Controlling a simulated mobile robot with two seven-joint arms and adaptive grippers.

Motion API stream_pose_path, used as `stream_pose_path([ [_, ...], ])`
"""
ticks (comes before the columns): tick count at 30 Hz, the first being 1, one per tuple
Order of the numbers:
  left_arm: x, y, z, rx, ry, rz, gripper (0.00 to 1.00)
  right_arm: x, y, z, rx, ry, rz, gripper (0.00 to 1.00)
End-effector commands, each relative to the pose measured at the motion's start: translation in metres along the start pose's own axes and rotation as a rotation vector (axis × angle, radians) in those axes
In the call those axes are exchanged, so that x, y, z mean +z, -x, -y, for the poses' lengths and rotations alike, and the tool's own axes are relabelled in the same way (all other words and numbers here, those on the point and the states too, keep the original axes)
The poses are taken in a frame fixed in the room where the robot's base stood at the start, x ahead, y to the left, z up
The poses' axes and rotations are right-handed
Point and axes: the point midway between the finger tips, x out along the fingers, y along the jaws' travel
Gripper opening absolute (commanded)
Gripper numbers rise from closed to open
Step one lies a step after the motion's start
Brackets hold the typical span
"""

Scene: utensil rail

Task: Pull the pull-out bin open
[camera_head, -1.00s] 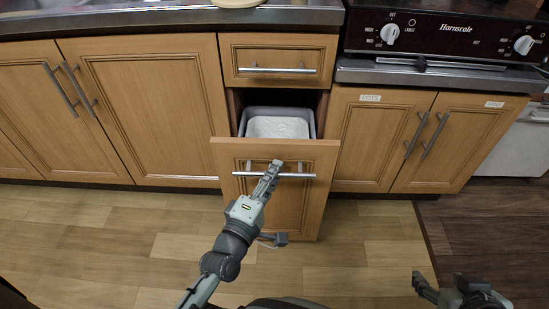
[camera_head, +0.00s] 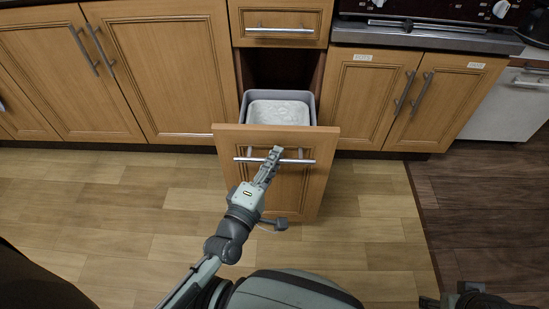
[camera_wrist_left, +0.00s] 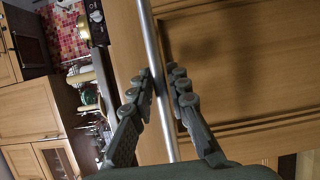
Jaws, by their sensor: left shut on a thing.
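The pull-out bin has a wooden front panel (camera_head: 290,186) that stands out from the cabinet row. Behind the panel, a grey bin (camera_head: 278,103) with a pale liner shows inside the opening. A silver bar handle (camera_head: 300,161) runs across the panel. In the left wrist view the handle (camera_wrist_left: 152,50) passes between the two fingers (camera_wrist_left: 162,95). My right gripper (camera_head: 455,301) shows only partly at the bottom right edge, and its fingers cannot be made out.
A closed drawer (camera_head: 280,20) is above the bin opening. Closed cabinet doors (camera_head: 165,75) stand to the left, and labelled doors (camera_head: 385,100) to the right under the stove. The floor (camera_head: 345,235) in front is clear apart from my own base and arm.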

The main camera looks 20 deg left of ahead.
Motion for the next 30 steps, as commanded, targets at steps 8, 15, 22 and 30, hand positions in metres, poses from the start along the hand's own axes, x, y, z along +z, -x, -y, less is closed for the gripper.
stream_pose_path([
  [8,0.0,0.0,0.0,0.001,0.0,0.0,0.0,0.0,-0.001,0.0,-0.001,0.0,0.0,0.56],
  [15,0.0,0.0,0.0,0.001,0.0,0.0,0.37,0.0,-0.001,0.001,-0.001,0.001,-0.001,0.56],
  [22,0.0,0.0,0.0,0.001,0.0,0.0,0.38,0.0,-0.001,0.001,-0.001,0.0,-0.001,0.56],
  [30,0.0,0.0,-0.024,0.004,0.003,-0.002,0.38,0.0,0.0,0.0,-0.001,-0.001,-0.001,0.56],
])
